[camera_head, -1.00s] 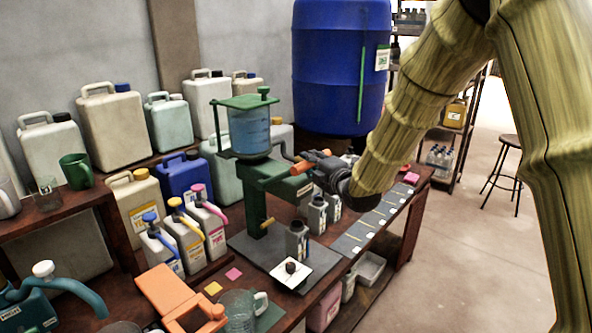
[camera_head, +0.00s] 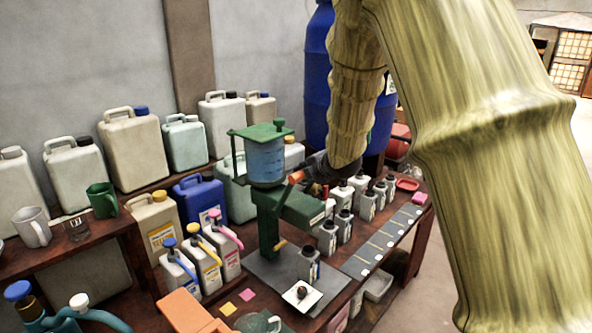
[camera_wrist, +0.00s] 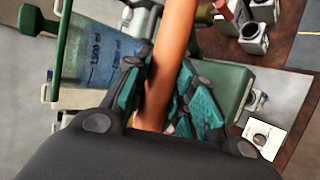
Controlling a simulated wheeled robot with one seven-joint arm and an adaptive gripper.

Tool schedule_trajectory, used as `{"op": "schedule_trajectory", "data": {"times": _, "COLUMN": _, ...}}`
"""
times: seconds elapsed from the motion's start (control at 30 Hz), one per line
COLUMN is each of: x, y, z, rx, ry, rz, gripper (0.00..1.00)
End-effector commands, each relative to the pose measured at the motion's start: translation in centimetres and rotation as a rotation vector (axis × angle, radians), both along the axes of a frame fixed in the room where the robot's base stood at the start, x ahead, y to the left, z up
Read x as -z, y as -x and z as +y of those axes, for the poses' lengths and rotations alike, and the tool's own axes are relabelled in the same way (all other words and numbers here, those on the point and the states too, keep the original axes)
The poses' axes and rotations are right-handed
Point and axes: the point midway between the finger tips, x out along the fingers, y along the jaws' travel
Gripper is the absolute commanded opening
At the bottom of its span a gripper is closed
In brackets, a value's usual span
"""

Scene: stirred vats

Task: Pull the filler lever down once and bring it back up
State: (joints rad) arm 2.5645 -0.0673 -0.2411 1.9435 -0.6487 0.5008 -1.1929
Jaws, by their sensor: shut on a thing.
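The filler (camera_head: 268,215) is a green stand on a dark plate, with a clear tank (camera_head: 265,162) of blue liquid on top. Its lever (camera_head: 296,177) has an orange handle beside the tank. My gripper (camera_head: 316,166) reaches it from the right, partly hidden by my arm. In the wrist view, the teal-padded fingers (camera_wrist: 160,98) are shut around the orange lever (camera_wrist: 172,50), which runs up between them. The marked tank (camera_wrist: 95,55) is just left of the fingers. The lever's pivot is hidden, and I cannot tell its exact angle.
Pump jugs (camera_head: 200,262) stand left, a blue drum (camera_head: 318,85) behind. The floor at right is clear.

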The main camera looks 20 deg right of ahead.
Motion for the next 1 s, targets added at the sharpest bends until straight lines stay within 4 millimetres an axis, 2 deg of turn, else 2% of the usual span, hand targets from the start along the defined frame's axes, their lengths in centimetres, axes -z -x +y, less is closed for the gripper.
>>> {"op": "schedule_trajectory", "data": {"times": 0.5, "x": -0.27, "y": -0.12, "z": -0.40, "rx": 0.005, "ry": 0.006, "rz": 0.006, "gripper": 0.00}}
{"op": "schedule_trajectory", "data": {"times": 0.53, "x": -0.28, "y": -0.12, "z": -0.38, "rx": 0.005, "ry": 0.006, "rz": 0.006, "gripper": 0.30}}
{"op": "schedule_trajectory", "data": {"times": 0.63, "x": -0.26, "y": -0.10, "z": -0.39, "rx": 0.005, "ry": 0.006, "rz": 0.006, "gripper": 0.47}}
{"op": "schedule_trajectory", "data": {"times": 1.0, "x": -0.29, "y": 0.14, "z": -0.46, "rx": 0.005, "ry": 0.006, "rz": 0.008, "gripper": 0.47}}
